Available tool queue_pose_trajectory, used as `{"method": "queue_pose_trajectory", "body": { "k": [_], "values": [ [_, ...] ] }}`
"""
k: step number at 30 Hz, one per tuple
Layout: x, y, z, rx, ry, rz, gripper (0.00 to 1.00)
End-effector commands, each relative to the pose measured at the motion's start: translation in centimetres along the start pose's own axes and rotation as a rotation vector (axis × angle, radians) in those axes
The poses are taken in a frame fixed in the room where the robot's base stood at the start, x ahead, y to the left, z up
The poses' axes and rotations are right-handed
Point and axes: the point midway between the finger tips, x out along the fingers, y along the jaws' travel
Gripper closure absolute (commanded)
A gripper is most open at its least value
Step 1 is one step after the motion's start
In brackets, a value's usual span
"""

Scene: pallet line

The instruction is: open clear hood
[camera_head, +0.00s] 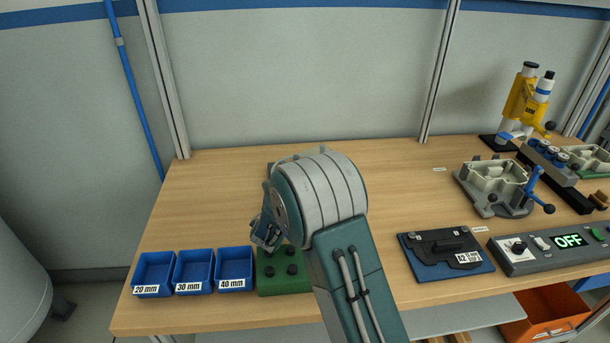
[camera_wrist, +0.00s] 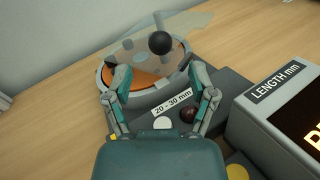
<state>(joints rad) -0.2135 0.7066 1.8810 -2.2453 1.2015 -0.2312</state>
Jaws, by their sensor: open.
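The clear hood (camera_wrist: 190,22) is a see-through panel over a round grey-rimmed device with an orange inside (camera_wrist: 182,53) in the wrist view. A black ball knob (camera_wrist: 160,42) stands out at its front. I cannot tell how far the hood is tilted. My gripper (camera_wrist: 160,74) is open, its two teal fingers spread below the knob and apart from it, with nothing between them. In the head view my gripper (camera_head: 266,232) is partly seen beside my wrist, and my arm hides most of the device.
A grey box labelled LENGTH mm (camera_wrist: 277,88) stands close on the right in the wrist view. Blue bins (camera_head: 194,272) and a green block with black knobs (camera_head: 283,272) are at the table's front left. The table's back left is clear.

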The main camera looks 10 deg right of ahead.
Motion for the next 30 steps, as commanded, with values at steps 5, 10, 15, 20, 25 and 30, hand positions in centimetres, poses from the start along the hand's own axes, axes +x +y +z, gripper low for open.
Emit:
{"method": "queue_pose_trajectory", "body": {
  "k": [5,10,15,20,25,30],
  "values": [
    [-3.6,0.1,0.0,0.0,0.001,0.003,0.27],
    [-5.5,0.0,-0.1,0.0,0.001,0.0,0.27],
    [-5.8,0.0,-0.1,0.001,0.0,-0.001,0.27],
    [-5.8,0.0,-0.1,0.0,0.0,-0.001,0.32],
    [-5.7,-1.2,1.4,0.04,0.002,-0.053,1.0],
    [-6.2,-6.2,6.3,0.219,0.021,-0.267,1.0]
  ]
}}
